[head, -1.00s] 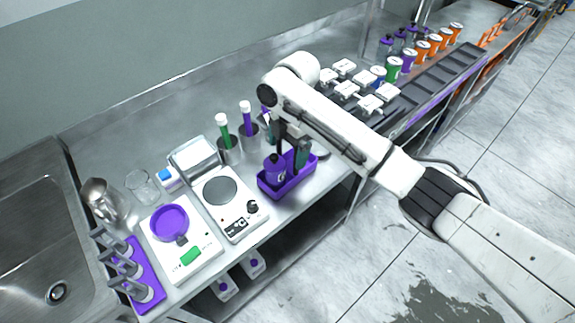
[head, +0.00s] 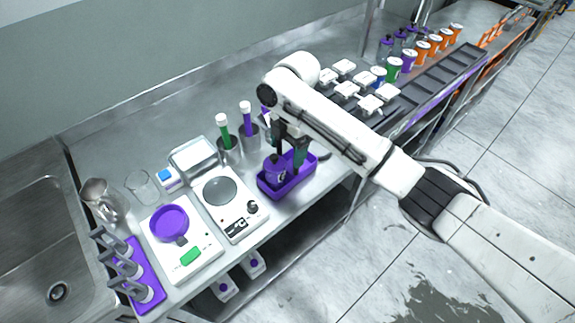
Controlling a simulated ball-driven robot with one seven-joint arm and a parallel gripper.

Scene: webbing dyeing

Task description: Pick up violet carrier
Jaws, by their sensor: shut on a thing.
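The violet carrier (head: 288,189) is a shallow open tray at the front of the steel bench, right of the hotplate. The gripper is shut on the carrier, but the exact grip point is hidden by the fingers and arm. The carrier looks level and appears to be at bench height; I cannot tell any gap beneath it.
A hotplate (head: 238,221) stands close on the left, with a scale (head: 205,254) bearing a violet dish beyond it. Steel cups with green and violet tubes (head: 247,122) stand behind the carrier. White blocks (head: 347,89) and several cups lie to the right. The bench's front edge is near.

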